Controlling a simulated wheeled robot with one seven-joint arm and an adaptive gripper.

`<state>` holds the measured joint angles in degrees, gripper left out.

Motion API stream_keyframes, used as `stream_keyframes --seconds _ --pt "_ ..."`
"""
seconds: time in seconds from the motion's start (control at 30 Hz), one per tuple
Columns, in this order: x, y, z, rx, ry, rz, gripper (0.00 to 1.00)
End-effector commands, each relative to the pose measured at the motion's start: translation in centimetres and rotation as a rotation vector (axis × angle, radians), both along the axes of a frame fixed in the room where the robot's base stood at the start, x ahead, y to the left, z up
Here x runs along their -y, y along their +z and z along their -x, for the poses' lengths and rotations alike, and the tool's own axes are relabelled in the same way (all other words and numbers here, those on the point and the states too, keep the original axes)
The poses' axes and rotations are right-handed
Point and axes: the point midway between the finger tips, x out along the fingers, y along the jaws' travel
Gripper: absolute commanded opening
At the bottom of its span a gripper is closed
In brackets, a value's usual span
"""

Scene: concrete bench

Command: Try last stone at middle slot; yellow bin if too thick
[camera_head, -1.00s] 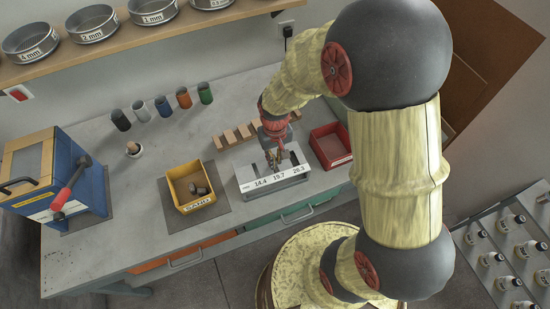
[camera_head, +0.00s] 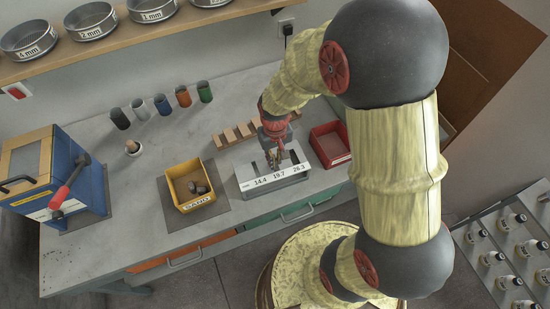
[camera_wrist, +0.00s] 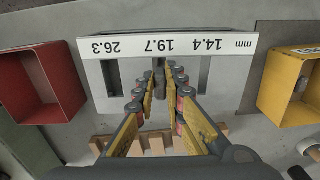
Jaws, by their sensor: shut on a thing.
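The slot gauge (camera_head: 294,179) is a pale block on the bench with a white strip marked 14.4, 19.7 and 26.3 mm. It also shows upside down in the wrist view (camera_wrist: 224,72). My gripper (camera_head: 274,162) is over the gauge, pointing down. In the wrist view my gripper (camera_wrist: 158,78) is shut on a small grey-brown stone (camera_wrist: 158,86), in line with the middle slot. How deep the stone sits is hard to tell. The yellow bin (camera_head: 178,180), left of the gauge, holds several dark stones; its edge shows in the wrist view (camera_wrist: 280,85).
A red bin (camera_head: 330,145) stands right of the gauge. A row of wooden blocks (camera_head: 235,134) lies behind the gauge. Several coloured cups (camera_head: 164,106) and a small mortar (camera_head: 133,148) stand at the back left. A blue machine (camera_head: 75,178) fills the left end.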

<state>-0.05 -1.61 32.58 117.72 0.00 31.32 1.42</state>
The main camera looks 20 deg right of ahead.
Motion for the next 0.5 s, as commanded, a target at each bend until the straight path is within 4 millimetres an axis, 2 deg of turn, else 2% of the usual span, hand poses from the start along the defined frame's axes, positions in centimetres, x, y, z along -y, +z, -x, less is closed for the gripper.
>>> stream_keyframes --seconds 0.5 --pt "0.00 -0.45 -0.01 0.000 0.000 0.000 0.00"
